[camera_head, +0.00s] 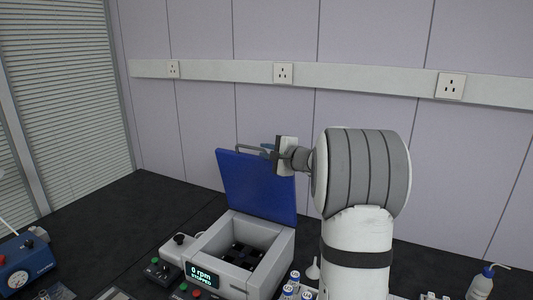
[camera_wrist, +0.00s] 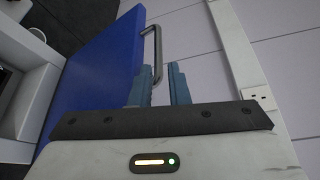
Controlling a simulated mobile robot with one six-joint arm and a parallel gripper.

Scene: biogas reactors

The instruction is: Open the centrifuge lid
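The centrifuge (camera_head: 240,255) is a light grey box on the dark bench, with a display reading 0 rpm, STOPPED. Its blue lid (camera_head: 258,188) stands raised and close to upright at the back, and the chamber is uncovered. The lid (camera_wrist: 97,70) also fills the left of the wrist view. A metal bar handle (camera_wrist: 156,55) sticks out from the lid's edge. My gripper (camera_wrist: 160,85) has its two blue fingers apart, with the handle's end near and between them. My gripper (camera_head: 268,150) is by the lid's top edge in the head view; contact cannot be told.
Several capped vials (camera_head: 290,290) stand at the centrifuge's front right. A control box with a black knob (camera_head: 160,268) is to its left, and a blue gauge device (camera_head: 22,262) is at far left. A wash bottle (camera_head: 482,284) stands at right. The wall is behind.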

